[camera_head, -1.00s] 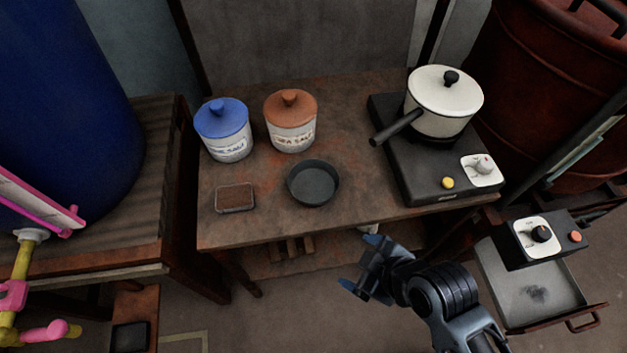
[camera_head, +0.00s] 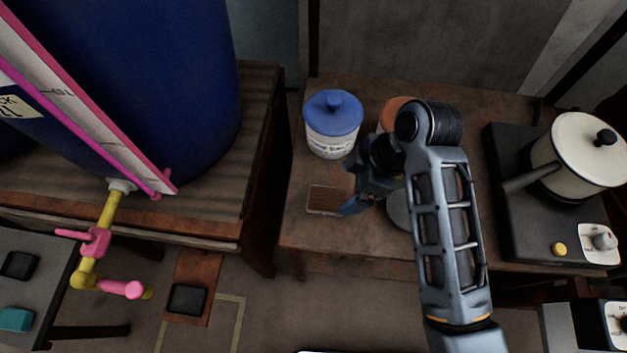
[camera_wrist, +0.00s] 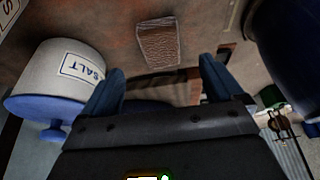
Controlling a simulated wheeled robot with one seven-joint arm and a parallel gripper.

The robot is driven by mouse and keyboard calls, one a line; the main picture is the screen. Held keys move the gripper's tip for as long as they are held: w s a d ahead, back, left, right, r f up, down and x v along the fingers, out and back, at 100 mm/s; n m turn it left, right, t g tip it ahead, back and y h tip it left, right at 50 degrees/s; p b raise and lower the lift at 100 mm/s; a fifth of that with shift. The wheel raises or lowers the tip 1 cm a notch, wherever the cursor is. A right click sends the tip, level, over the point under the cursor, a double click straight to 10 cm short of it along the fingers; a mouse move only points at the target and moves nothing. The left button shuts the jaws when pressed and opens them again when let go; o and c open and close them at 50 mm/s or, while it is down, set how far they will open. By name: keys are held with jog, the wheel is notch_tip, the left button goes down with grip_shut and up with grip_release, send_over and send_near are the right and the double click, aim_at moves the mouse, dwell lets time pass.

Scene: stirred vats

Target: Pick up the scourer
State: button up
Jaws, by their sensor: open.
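The scourer (camera_head: 327,198) appears to be the brown, rough rectangular pad with a pale edge, lying flat on the wooden table. It also shows in the wrist view (camera_wrist: 161,44), beyond and between the fingertips. My gripper (camera_head: 350,190) is over the table just right of the scourer in the head view, its fingers close to the pad's right end. In the wrist view the two blue fingers (camera_wrist: 160,78) are apart, with nothing between them. The gripper's exact height above the table is hard to tell.
A blue-lidded salt jar (camera_head: 333,127) stands behind the scourer, close to the gripper. An orange-lidded jar (camera_head: 393,108) and a dark pan (camera_head: 398,209) are partly hidden by my arm. A hotplate (camera_head: 507,212) with a white pot (camera_head: 572,152) stands right. A blue vat (camera_head: 190,90) stands left.

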aim_at(329, 198)
jog(key=shift+a+f, duration=0.2)
jog(key=shift+f, duration=0.1)
jog(key=shift+p+x, duration=0.35)
jog(key=shift+x, duration=3.15)
jog(key=shift+c, duration=0.4)
jog(key=c, duration=1.1)
jog(key=shift+c, duration=0.2)
jog(key=shift+r, duration=0.5)
jog(key=v, duration=0.3)
jog(key=shift+s+r, duration=0.1)
jog(key=shift+r, duration=0.35)
jog(key=s+d+r+b, duration=0.1)
jog(key=s+d+r, duration=0.2)
jog(key=d+r, duration=0.3)
jog(key=d, duration=0.4)
jog(key=shift+r, duration=0.2)
